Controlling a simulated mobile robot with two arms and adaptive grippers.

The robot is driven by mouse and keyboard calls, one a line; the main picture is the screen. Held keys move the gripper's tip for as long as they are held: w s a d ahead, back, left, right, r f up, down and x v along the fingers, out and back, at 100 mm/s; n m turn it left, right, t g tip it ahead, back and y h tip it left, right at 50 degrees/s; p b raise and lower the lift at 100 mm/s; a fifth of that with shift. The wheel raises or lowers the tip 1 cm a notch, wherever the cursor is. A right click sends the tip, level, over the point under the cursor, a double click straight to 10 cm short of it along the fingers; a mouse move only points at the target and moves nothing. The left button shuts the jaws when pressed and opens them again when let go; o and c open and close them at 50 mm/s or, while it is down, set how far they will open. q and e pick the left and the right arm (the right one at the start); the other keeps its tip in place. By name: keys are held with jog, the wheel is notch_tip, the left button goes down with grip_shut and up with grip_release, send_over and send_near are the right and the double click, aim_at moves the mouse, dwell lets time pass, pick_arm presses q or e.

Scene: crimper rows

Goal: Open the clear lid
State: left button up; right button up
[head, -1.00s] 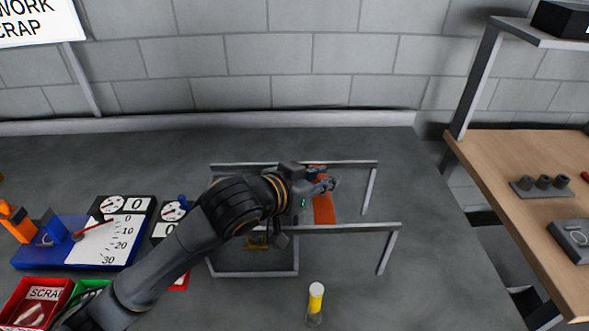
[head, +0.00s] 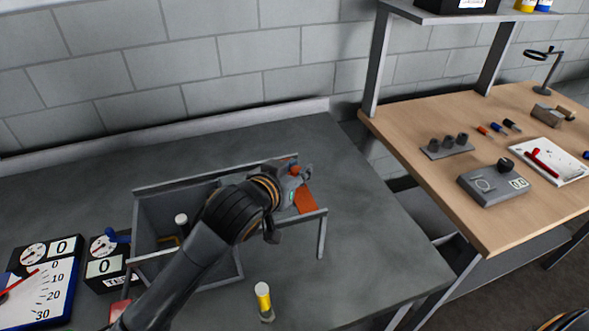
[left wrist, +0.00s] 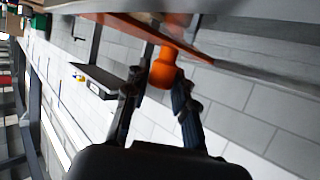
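The grey box (head: 190,200) stands on the dark table under two metal rails (head: 215,173). A clear panel is hard to make out; its orange strip (head: 307,199) lies between the rails near their right end. My left gripper (head: 300,173) is at this strip, beyond the box's right side. In the left wrist view its two fingers (left wrist: 165,85) are around the orange knob (left wrist: 163,68) and look closed on it. A white-capped vial (head: 181,219) shows inside the box's left part. My left arm hides the box's middle. My right gripper is out of view.
Dial gauges (head: 103,255) are at the left. A wooden bench (head: 470,225) with tools stands at the right. The dark table's right part is clear.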

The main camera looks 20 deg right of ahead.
pick_arm(q)
jog(key=shift+o, duration=1.3)
jog(key=shift+a, duration=0.1)
jog(key=v, duration=1.2)
